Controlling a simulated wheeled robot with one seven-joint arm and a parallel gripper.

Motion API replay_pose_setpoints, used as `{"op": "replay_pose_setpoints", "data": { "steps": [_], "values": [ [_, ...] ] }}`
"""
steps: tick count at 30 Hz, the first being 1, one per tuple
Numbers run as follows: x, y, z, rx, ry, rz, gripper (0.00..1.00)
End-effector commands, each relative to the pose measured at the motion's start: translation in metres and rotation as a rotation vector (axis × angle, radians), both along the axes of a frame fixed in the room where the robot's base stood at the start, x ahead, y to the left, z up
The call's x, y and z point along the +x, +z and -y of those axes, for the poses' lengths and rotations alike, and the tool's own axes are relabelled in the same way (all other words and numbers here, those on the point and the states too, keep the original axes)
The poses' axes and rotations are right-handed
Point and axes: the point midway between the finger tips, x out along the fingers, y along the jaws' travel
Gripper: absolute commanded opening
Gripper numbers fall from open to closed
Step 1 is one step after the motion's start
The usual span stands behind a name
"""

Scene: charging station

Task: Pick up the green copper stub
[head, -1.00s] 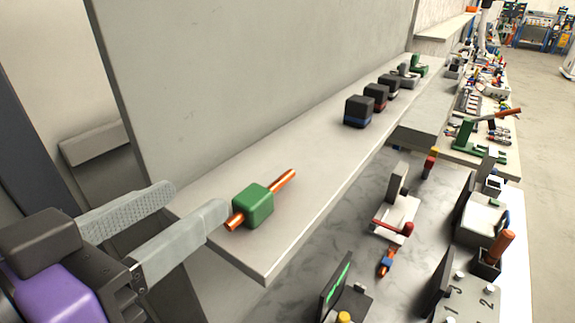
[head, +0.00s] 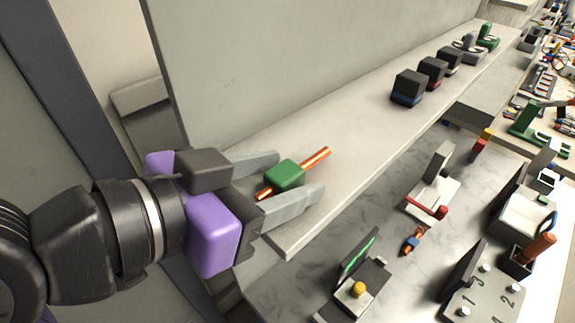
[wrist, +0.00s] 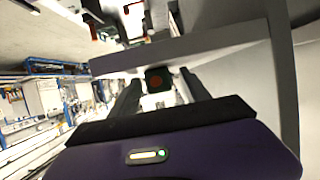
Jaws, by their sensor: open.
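The green copper stub (head: 285,174) is a green block with a copper rod through it. It lies near the close end of the pale shelf (head: 345,150). My gripper (head: 293,180) is open, with one finger on each side of the green block in the head view. I cannot tell whether the fingers touch it. In the wrist view the stub (wrist: 158,80) shows end-on as a dark block with a reddish round end, between the two fingers (wrist: 157,92).
Several dark blocks, the nearest with a blue base (head: 407,88), stand farther along the shelf. A grey wall (head: 290,70) rises behind it. On the lower marbled bench are a white stand with a red handle (head: 432,195) and a numbered panel (head: 482,298).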

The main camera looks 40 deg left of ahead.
Motion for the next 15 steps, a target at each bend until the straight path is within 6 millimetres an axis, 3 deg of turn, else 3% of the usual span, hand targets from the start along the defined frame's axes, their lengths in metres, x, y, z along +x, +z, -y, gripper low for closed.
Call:
{"op": "replay_pose_setpoints", "data": {
  "steps": [7, 15],
  "values": [
    [0.0019, -0.0012, -0.0001, 0.0, 0.001, 0.0, 0.55],
    [0.0017, -0.0009, -0.0001, 0.001, 0.001, 0.0, 0.02]
  ]
}}
